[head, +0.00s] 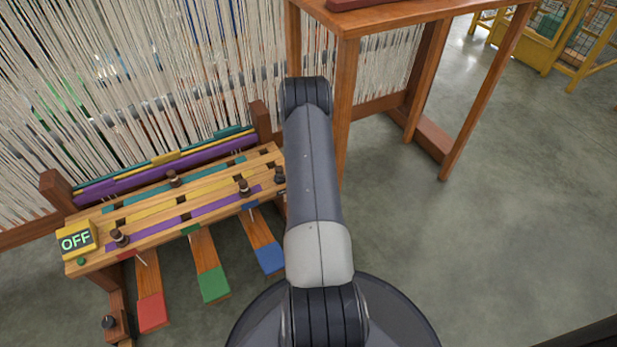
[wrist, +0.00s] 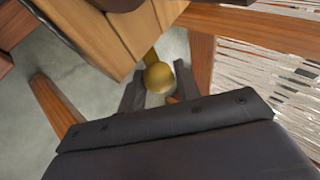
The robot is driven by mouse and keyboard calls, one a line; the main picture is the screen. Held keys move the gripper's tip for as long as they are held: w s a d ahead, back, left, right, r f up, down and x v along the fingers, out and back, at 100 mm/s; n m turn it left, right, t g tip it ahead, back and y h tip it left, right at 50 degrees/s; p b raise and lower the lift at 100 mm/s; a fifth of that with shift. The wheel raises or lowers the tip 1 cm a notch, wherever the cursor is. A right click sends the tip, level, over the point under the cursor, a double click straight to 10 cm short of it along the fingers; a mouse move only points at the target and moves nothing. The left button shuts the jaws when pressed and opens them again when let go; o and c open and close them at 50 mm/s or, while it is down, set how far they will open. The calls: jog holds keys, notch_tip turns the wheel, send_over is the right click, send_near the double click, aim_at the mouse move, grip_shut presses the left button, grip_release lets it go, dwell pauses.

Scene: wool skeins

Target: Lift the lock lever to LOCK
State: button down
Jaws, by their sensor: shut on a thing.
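A round brass knob (wrist: 158,76) on a short brass stem shows in the wrist view, beside the end of a wooden beam; it looks like the end of the lock lever. My gripper (wrist: 157,84) has one dark finger on each side of this knob and is shut on it. In the head view my own arm hides the gripper and the brass knob. No LOCK marking can be read in either view.
A wooden bench (head: 205,205) with coloured strips and dark pegs stands left of my arm. A sign (head: 76,241) on it reads OFF. Red (head: 151,311), green (head: 213,284) and blue (head: 269,258) pedals stick out in front. A wooden frame (head: 346,110) stands behind; floor on the right is clear.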

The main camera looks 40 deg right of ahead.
jog(key=shift+w+d+r, duration=0.15)
jog(key=shift+w+r, duration=0.1)
jog(key=shift+r, duration=0.1)
jog(key=c, duration=1.4)
grip_release()
jog(key=shift+o, duration=1.3)
jog(key=shift+f, duration=0.1)
jog(key=shift+s, duration=0.1)
jog(key=p+v, duration=0.3)
jog(key=v, duration=0.8)
jog(key=shift+f, duration=0.15)
jog(key=shift+f, duration=0.1)
